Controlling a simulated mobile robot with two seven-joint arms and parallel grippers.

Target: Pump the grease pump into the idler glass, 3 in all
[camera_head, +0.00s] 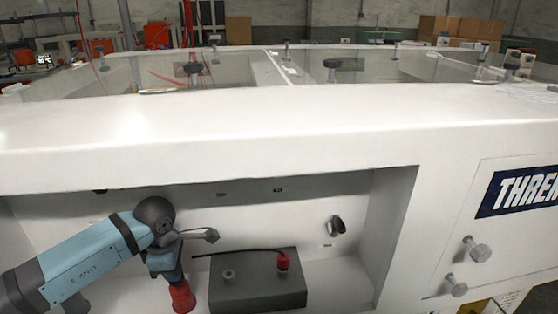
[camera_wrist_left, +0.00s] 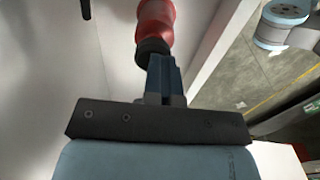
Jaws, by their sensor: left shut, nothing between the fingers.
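A red pump-like body (camera_head: 182,297) with a dark top stands in the open recess, below my left gripper; its lower end is cut off by the frame. I take it as the grease pump. It also shows in the left wrist view as a red body (camera_wrist_left: 155,14) with a dark collar. My left gripper (camera_head: 174,277) points down at it, fingers shut and empty. In the left wrist view the fingertips (camera_wrist_left: 158,62) meet or nearly meet the dark collar; contact is unclear. No idler glass can be made out with certainty. My right gripper is not in view.
A dark grey block (camera_head: 255,293) with a red fitting (camera_head: 283,262) and a cable sits to the right. A dark knob (camera_head: 335,226) is on the recess's back wall. The white machine edge (camera_head: 240,155) overhangs the recess. Two bolts (camera_head: 477,250) stick out at right.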

